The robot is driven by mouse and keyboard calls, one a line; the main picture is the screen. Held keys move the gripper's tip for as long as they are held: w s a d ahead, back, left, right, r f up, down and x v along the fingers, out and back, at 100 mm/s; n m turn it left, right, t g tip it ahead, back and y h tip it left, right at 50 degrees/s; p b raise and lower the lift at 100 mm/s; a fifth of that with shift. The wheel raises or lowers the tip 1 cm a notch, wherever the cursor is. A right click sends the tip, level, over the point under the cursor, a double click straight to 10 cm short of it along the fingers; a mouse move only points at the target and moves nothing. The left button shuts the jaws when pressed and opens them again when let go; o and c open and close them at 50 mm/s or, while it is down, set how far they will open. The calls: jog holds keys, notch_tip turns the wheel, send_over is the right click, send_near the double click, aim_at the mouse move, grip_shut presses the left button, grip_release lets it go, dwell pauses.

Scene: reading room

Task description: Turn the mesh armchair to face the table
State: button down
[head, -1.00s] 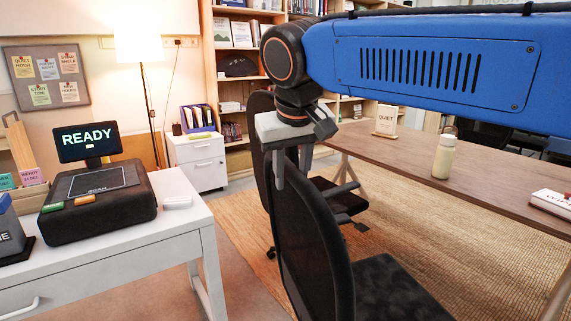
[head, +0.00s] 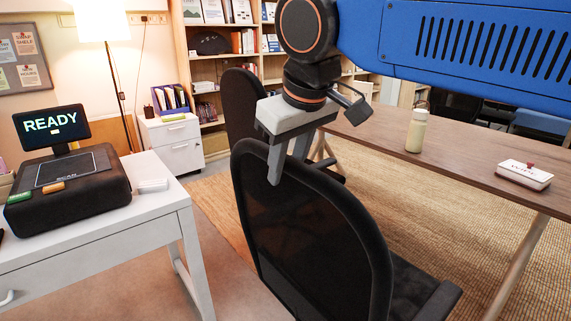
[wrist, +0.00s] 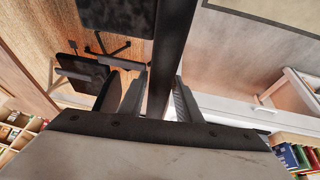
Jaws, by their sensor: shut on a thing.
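The black mesh armchair (head: 310,230) stands in the foreground of the head view, its mesh back towards me and its seat on the far right side of the back. My gripper (head: 288,165) is shut on the top rim of its backrest, one finger on the near side. In the wrist view the backrest rim (wrist: 165,70) runs between the two fingers of my gripper (wrist: 158,95). The wooden table (head: 460,160) is to the right, beyond the chair. The chair's base is hidden.
A second black chair (head: 243,100) stands just behind. A white desk (head: 130,225) with a scanner (head: 70,185) is at the left. A bottle (head: 417,130) and a small labelled box (head: 525,175) are on the table. Some bare floor shows between desk and rug (head: 215,200).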

jog(key=c, duration=1.3)
grip_release()
jog(key=v, duration=1.7)
jog(key=shift+s+r, duration=0.1)
jog(key=shift+r, duration=0.05)
jog(key=shift+s, duration=0.1)
